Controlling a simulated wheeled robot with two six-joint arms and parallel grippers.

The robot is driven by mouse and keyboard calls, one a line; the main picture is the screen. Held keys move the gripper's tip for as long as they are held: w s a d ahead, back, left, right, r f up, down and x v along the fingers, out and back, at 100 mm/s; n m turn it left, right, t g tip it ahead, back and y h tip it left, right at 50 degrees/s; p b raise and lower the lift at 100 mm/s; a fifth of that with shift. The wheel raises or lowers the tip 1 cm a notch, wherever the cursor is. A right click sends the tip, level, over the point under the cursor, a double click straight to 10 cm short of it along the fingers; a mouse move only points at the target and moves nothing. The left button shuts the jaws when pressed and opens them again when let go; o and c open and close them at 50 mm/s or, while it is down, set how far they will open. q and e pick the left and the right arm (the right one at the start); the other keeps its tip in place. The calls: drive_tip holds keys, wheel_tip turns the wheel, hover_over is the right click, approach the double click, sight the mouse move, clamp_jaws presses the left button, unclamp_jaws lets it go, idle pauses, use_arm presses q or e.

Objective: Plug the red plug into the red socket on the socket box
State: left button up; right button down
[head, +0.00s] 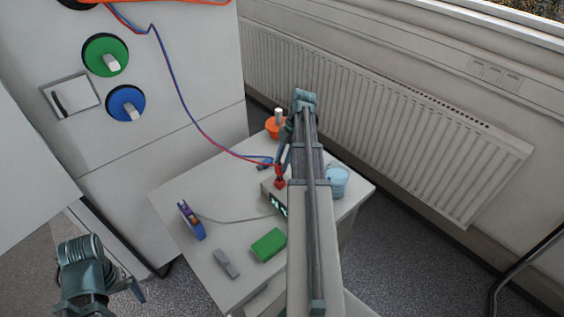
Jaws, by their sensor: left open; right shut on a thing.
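The socket box (267,190) is a small grey box with a lit display (277,204), standing mid-table. My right arm covers its right part. My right gripper (282,161) points down above the box and is shut on the red plug (280,172). The red plug is upright at the top of the box, with red right beneath it. The red socket cannot be told apart from the plug, and I cannot tell whether the plug is seated in it. My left gripper (105,297) is open and empty at the lower left, away from the table.
Red and blue cables (190,112) run from the cabinet (190,60) to the table. A blue plug (264,162), an orange container (273,127), a light blue cup (337,181), a green block (269,244), a grey block (226,263) and a blue meter (191,220) are on the white table (172,191).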

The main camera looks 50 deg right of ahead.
drive_tip(key=shift+f+b, duration=1.45)
drive_tip(key=shift+f, duration=0.05)
idle(2.0)
drive_tip(key=c, duration=0.5)
unclamp_jaws()
drive_tip(key=shift+r, duration=0.1)
drive_tip(key=p+v, duration=1.2)
drive_tip(key=v, duration=0.1)
drive_tip(key=shift+d+r+p, duration=0.2)
drive_tip(key=shift+r+p, duration=0.15)
drive_tip(key=shift+p, duration=0.05)
